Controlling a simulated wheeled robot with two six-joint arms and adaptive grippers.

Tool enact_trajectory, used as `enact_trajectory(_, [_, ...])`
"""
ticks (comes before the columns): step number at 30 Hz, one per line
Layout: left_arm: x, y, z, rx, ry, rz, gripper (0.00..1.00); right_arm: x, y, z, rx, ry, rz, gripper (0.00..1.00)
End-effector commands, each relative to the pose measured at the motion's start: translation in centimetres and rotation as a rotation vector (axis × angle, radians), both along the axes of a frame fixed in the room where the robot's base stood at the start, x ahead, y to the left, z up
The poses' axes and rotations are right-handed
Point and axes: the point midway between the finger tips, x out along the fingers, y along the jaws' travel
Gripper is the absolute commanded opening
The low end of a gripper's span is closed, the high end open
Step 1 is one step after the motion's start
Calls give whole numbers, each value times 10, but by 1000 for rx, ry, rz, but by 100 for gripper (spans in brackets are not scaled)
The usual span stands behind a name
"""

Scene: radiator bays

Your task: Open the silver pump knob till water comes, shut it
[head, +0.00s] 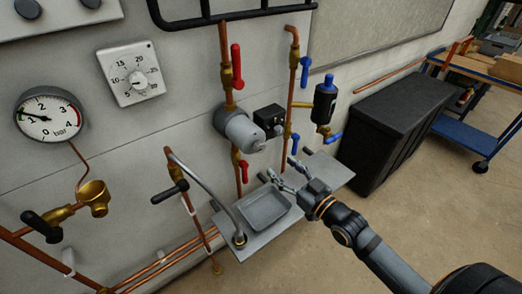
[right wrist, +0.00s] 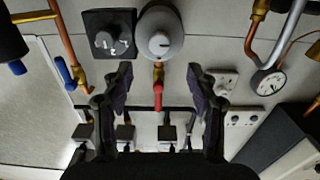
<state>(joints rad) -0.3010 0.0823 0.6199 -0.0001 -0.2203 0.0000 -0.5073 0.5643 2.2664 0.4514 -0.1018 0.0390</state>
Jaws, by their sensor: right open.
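The grey pump (head: 240,128) sits on the vertical copper pipe on the wall, its round silver face pointing out. In the right wrist view, which is turned over, the pump's silver knob (right wrist: 158,43) shows at the top middle. My right gripper (head: 281,169) is open and empty, below and right of the pump in the head view. In the right wrist view its two fingers (right wrist: 158,80) stand apart with the pump beyond them; nothing is between them in contact. A grey basin (head: 265,211) lies under a curved spout (head: 207,187); I see no water. My left gripper is not in view.
A black box with a dial (head: 269,120) is close right of the pump. A red lever (head: 236,66) is above it and another (head: 244,171) below. Blue levers (head: 305,71) and a black canister (head: 325,99) are farther right. A dark chest (head: 395,125) stands beyond.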

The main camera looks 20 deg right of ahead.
Motion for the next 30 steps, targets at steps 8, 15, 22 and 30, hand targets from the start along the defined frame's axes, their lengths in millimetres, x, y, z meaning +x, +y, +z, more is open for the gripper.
enact_trajectory(8, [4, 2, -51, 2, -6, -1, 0, 42, 14, -6, 10, -9, -6, 58])
enact_trajectory(15, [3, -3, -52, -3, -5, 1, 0, 80, 29, 1, 5, -5, -1, 58])
enact_trajectory(22, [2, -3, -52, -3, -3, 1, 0, 95, 35, 0, 1, -2, 1, 58])
enact_trajectory(30, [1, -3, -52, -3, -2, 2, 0, 95, 35, 0, -1, -1, 1, 52])
